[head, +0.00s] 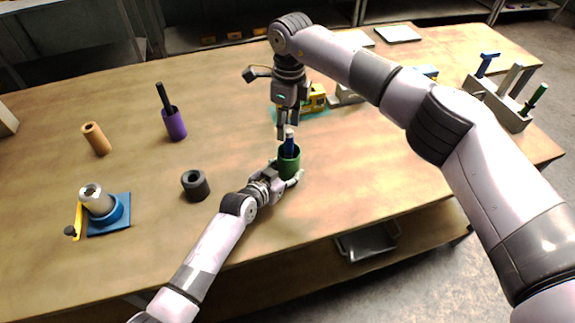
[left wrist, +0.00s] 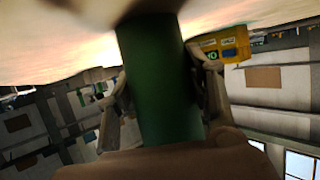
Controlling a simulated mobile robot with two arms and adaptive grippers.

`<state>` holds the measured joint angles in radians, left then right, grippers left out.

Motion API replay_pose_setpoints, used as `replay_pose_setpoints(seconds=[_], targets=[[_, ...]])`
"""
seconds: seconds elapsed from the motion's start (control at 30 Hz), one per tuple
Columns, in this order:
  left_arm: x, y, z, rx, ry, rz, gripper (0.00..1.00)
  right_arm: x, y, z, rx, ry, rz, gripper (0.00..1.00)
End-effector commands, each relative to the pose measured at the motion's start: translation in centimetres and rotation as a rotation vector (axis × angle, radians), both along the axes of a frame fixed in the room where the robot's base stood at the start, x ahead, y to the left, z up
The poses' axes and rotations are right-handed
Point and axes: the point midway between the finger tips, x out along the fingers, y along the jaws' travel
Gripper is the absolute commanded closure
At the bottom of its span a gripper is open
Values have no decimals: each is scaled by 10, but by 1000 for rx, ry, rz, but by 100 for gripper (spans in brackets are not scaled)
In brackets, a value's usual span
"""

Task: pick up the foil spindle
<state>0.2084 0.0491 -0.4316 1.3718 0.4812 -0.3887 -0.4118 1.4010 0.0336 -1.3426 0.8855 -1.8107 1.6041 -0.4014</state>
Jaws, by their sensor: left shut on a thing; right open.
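A green cylindrical holder (head: 289,164) stands near the middle of the table. A dark blue spindle-like piece (head: 289,147) with a pale tip stands upright in its top; I take this to be the foil spindle, but cannot be sure. My left gripper (head: 284,180) is shut on the green holder from the front left. In the left wrist view the green holder (left wrist: 160,85) fills the space between the two fingers. My right gripper (head: 288,128) points down, open, with its fingertips at the spindle's upper end. Whether they touch it cannot be told.
A purple holder (head: 174,125) with a dark rod, a tan cylinder (head: 96,139), a dark hollow cylinder (head: 195,186) and a blue-based fixture (head: 121,210) stand on the left. A yellow block (head: 315,98) is behind my right gripper. A tool rack (head: 507,112) stands far right.

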Motion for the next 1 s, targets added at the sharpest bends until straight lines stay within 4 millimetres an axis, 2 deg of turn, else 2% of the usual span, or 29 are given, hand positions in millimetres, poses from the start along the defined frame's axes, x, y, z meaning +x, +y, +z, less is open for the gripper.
replay_pose_setpoints(seconds=[0.07,0.1,0.2,0.3,0.4,0.5,0.6,0.7,0.8,0.87,0.97,1.0], targets=[[0,1,0,2,0,1,81,1,13,16,86,6,-25,59],[0,1,-1,2,0,1,81,-2,24,16,137,16,-23,59],[0,1,-1,2,0,1,81,-21,62,-13,267,19,88,59],[0,1,0,2,0,1,81,-44,107,-32,447,4,195,59],[0,1,-1,2,0,1,81,-71,152,-41,654,-35,284,59],[0,1,-1,2,0,1,81,-97,193,-38,876,-103,336,59],[0,1,-1,3,0,0,81,-117,222,-25,1086,-203,338,59],[0,1,-1,3,0,0,81,-128,237,-5,1267,-329,289,59],[0,1,-1,3,0,0,81,-131,237,15,1408,-478,192,59],[0,1,-1,2,1,1,81,-128,230,26,1468,-574,114,59],[0,1,-1,3,2,1,81,-121,207,38,1520,-739,-46,59],[0,1,-1,3,2,1,81,-117,194,40,1524,-804,-120,59]])
